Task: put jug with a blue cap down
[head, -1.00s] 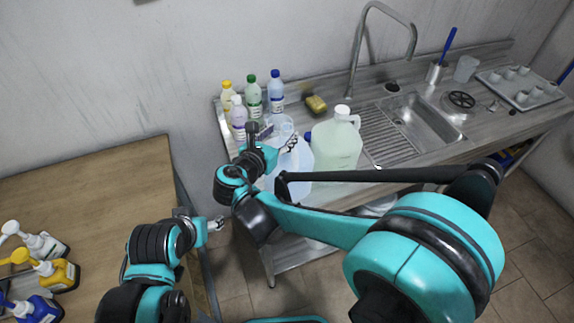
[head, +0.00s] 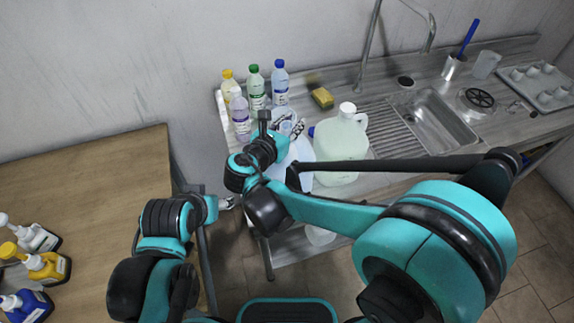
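A pale translucent jug (head: 301,150) stands or hangs at the front of the steel counter, largely hidden behind my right arm. A bit of blue (head: 311,132) at its right edge looks like its cap. My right gripper (head: 297,128) is at the top of this jug, by its handle area. Its fingers are small and overlap the jug, so I cannot tell whether they grip it. I also cannot tell whether the jug's base touches the counter. My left gripper (head: 228,202) is low between the wooden table and the counter, away from the jug; its finger opening is unclear.
A white-capped jug of pale green liquid (head: 342,148) stands close on the right. Several small bottles (head: 256,92) and a yellow sponge (head: 322,97) are behind. The sink (head: 440,120) lies right. Pump bottles (head: 47,266) stand on the wooden table (head: 90,190).

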